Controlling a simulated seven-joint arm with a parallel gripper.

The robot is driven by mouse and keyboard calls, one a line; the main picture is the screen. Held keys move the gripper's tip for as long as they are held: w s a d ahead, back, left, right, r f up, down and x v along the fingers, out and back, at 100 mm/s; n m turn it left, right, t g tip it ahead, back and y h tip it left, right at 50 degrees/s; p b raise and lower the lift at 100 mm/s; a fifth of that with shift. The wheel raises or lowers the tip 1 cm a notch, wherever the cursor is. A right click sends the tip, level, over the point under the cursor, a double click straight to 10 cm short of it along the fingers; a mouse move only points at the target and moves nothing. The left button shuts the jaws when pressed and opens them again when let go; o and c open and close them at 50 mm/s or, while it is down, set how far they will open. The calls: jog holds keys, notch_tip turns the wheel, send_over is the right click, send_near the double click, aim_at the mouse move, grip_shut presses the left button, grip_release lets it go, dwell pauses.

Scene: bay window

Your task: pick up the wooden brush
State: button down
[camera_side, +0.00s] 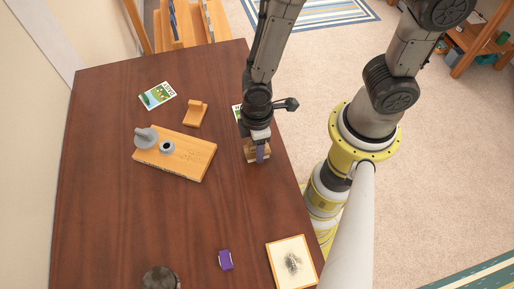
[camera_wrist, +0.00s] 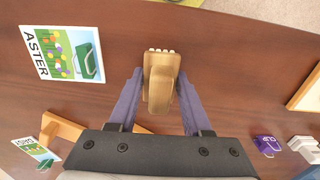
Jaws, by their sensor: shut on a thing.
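The wooden brush (camera_wrist: 161,78) is a tan block with pale bristle tufts at its far end. It lies between the two purple fingers of my gripper (camera_wrist: 160,95) in the wrist view, and my gripper is shut on it. In the side view my gripper (camera_side: 258,152) points down near the right edge of the table. The brush (camera_side: 252,157) shows there beside the finger, partly hidden by it. I cannot tell whether the brush touches the table.
On the brown table (camera_side: 110,220), a wooden board (camera_side: 190,162) bears grey pieces. A small wooden stand (camera_side: 196,113) and a card (camera_side: 157,96) lie behind it. A purple item (camera_side: 225,260), a framed picture (camera_side: 292,262) and a dark round object (camera_side: 160,278) are in front.

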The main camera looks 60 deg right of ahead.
jog(key=shift+r, duration=0.1)
notch_tip(320, 180, up, 10)
jog(key=shift+f, duration=0.1)
dwell(0.5)
